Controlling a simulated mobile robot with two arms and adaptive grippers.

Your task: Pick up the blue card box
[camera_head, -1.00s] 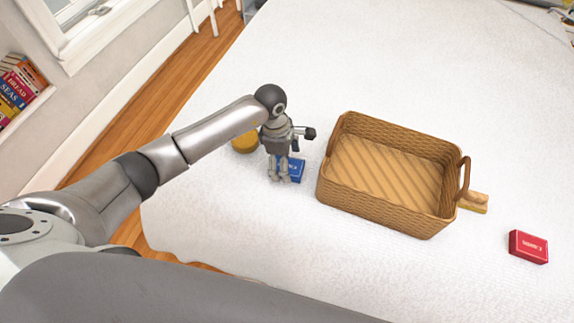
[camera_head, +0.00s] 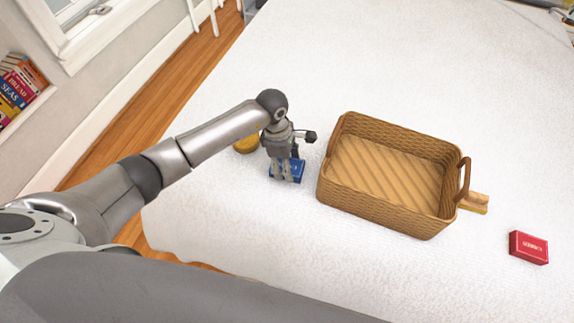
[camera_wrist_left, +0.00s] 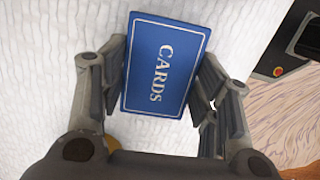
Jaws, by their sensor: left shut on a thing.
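The blue card box (camera_head: 290,170) is on or just above the white bed-like surface, left of the basket; I cannot tell whether it touches the surface. My left gripper (camera_head: 284,177) reaches down over it and is shut on it. In the left wrist view the box (camera_wrist_left: 163,65), with "CARDS" printed on its face, sits between the two fingers of the left gripper (camera_wrist_left: 163,90). The fingers press against its sides. My right gripper is not in view.
A wicker basket (camera_head: 330,190) with upright handles stands right of the gripper, empty. A yellow round thing (camera_head: 246,144) lies behind the gripper. A wooden brush-like thing (camera_head: 474,203) and a red box (camera_head: 528,247) lie right of the basket. The far surface is clear.

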